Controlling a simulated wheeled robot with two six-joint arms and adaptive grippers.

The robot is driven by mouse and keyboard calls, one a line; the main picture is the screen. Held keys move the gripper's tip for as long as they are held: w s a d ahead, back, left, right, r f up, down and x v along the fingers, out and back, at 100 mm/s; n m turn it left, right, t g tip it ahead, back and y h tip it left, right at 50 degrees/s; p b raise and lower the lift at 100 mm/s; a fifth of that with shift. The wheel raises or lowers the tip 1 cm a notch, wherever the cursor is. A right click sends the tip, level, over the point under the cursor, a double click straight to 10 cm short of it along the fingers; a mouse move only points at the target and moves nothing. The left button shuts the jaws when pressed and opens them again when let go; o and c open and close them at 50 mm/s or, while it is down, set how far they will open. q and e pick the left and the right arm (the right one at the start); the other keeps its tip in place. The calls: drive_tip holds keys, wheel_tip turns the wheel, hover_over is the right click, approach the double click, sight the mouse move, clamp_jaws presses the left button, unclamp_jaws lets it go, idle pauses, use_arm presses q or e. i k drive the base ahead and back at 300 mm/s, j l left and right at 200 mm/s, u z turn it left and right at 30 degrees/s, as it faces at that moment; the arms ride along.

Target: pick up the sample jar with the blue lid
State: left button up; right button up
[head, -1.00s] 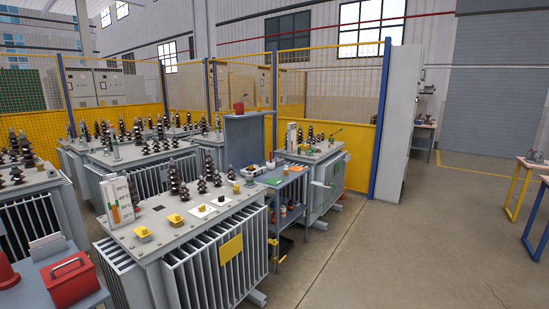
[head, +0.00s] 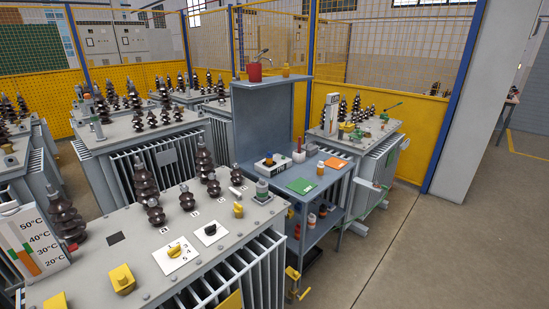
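I cannot make out a jar with a blue lid at this distance. A grey-blue trolley (head: 317,203) stands beyond the near transformer. On its top are a small bottle with an orange cap (head: 320,168), a red upright item (head: 298,151) and a white tray (head: 270,168) with small dark items in it. Several small orange-brown containers (head: 311,219) stand on its lower shelf, and their lids are too small to tell. Neither of my grippers is in view.
A large grey transformer (head: 140,243) with dark insulators fills the near left. Another transformer (head: 376,150) stands right behind the trolley. A green sheet (head: 301,186) and an orange sheet (head: 336,163) lie on the trolley. The concrete floor (head: 440,250) at the right is clear.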

sight(269, 157)
drive_tip(key=i+l+u, duration=0.1)
drive_tip(key=u, duration=0.95)
drive_tip(key=i+l+u, duration=0.1)
drive_tip(key=l+u, duration=0.3)
drive_tip(key=l, duration=0.45)
drive_tip(key=l+u, duration=0.45)
drive_tip(key=l, duration=0.35)
drive_tip(key=k+l+u, duration=0.15)
drive_tip(key=l+u, duration=0.25)
drive_tip(key=l, duration=0.45)
